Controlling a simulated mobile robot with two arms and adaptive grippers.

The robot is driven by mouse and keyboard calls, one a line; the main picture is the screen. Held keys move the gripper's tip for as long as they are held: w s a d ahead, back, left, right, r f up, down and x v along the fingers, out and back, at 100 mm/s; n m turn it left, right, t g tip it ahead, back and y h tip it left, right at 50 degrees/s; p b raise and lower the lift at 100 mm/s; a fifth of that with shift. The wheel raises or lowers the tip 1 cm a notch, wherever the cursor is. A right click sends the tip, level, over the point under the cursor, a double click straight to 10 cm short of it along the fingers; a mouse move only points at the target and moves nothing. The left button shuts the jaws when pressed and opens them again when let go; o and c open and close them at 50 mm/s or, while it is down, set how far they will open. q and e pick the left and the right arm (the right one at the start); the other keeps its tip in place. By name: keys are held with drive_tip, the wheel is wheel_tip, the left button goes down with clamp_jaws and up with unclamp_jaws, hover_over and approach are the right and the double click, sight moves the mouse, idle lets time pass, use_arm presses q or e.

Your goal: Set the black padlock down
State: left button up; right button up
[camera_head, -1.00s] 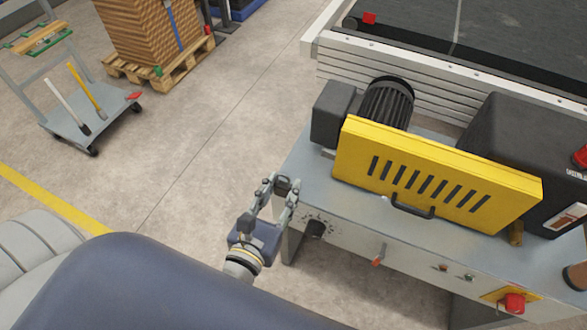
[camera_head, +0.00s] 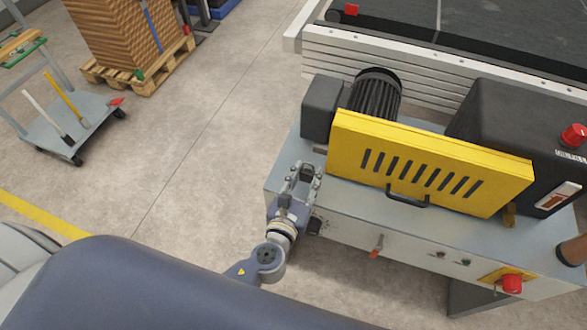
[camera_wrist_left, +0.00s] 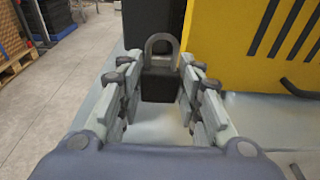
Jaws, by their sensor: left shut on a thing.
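The black padlock (camera_wrist_left: 160,84), with a grey shackle pointing up, is upright between the fingertips of my left gripper (camera_wrist_left: 160,78) in the left wrist view. The gripper is shut on its body. In the head view my left gripper (camera_head: 307,170) is over the left end of the grey machine top (camera_head: 285,178), left of the yellow guard. The padlock is small and mostly hidden by the fingers there. I cannot tell whether its base touches the top. My right gripper is not in view.
The yellow slotted guard (camera_head: 425,165) with a black handle stands right of the gripper. A black motor (camera_head: 375,93) and dark box (camera_head: 320,106) stand behind. The left strip of the machine top is clear. A red button (camera_head: 511,284) is on the front panel.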

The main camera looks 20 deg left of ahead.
use_arm(q)
drive_tip(key=w+a, duration=0.3)
drive_tip(key=a, duration=0.1)
drive_tip(key=shift+w+a+f, duration=0.1)
drive_tip(key=shift+w+f, duration=0.1)
drive_tip(key=shift+f, duration=0.1)
wheel_tip(320, 180, down, 3)
drive_tip(key=shift+f+b, duration=0.15)
drive_tip(key=shift+b, duration=0.65)
drive_tip(key=shift+f, duration=0.15)
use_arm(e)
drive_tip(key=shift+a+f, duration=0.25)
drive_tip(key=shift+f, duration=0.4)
use_arm(q)
drive_tip(key=shift+f, duration=0.1)
drive_tip(key=o, duration=1.1)
drive_tip(key=shift+o, duration=0.2)
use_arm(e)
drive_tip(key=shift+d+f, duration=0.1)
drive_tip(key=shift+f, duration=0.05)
